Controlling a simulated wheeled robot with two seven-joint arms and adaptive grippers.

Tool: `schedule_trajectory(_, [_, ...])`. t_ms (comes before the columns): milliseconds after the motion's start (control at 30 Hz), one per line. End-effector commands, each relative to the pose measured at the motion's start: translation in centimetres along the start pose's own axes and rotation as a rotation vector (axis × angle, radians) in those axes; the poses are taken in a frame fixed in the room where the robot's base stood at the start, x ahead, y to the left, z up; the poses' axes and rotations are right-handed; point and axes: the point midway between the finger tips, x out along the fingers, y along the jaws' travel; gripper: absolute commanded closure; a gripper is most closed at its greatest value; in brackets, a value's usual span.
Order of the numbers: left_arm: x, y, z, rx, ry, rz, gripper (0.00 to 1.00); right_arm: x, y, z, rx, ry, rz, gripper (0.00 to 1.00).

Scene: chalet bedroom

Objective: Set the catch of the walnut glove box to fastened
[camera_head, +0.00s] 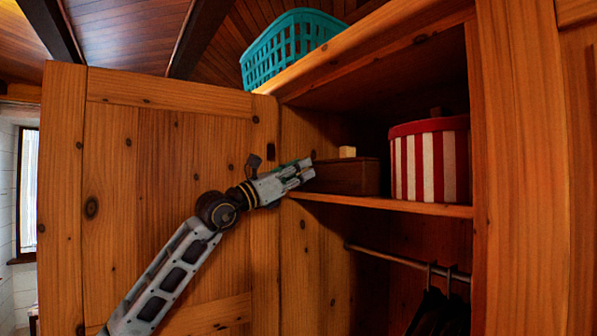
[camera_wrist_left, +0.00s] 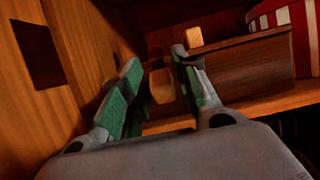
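The walnut glove box (camera_head: 345,177) is a dark brown box on the wardrobe shelf; its side also shows in the left wrist view (camera_wrist_left: 250,68). A pale wooden piece (camera_head: 347,152) shows at its top, also in the left wrist view (camera_wrist_left: 195,38). My left gripper (camera_head: 308,169) is at the box's left end. In the left wrist view its green-padded fingers (camera_wrist_left: 157,62) are apart, with a tan tab (camera_wrist_left: 162,86) between them. A gap shows left of the tab; contact on the right is unclear. I cannot tell whether this tab is the catch or how it is set. My right gripper is out of view.
A red-and-white striped round box (camera_head: 430,160) stands right of the walnut box on the shelf (camera_head: 420,207). The open wardrobe door (camera_head: 165,150) is at left, behind my arm. A teal basket (camera_head: 290,47) sits on top; hangers (camera_head: 437,300) hang below.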

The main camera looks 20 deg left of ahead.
Motion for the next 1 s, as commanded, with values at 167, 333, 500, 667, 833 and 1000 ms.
schedule_trajectory(167, [0.0,0.0,0.0,0.000,0.000,0.000,0.97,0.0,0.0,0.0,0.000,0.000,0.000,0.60])
schedule_trajectory(333, [0.0,0.0,0.0,0.000,0.001,0.000,1.00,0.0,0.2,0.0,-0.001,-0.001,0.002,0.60])
schedule_trajectory(500, [0.0,0.0,0.1,0.000,0.011,0.000,1.00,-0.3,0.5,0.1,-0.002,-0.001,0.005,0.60])
schedule_trajectory(667, [0.1,0.0,0.2,0.001,0.037,0.000,1.00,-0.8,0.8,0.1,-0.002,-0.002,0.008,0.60])
schedule_trajectory(833, [0.3,0.0,0.5,0.000,0.084,0.000,1.00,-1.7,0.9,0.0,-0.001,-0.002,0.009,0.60])
schedule_trajectory(1000, [0.5,0.0,0.8,0.001,0.149,0.000,1.00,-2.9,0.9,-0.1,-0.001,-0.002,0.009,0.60])
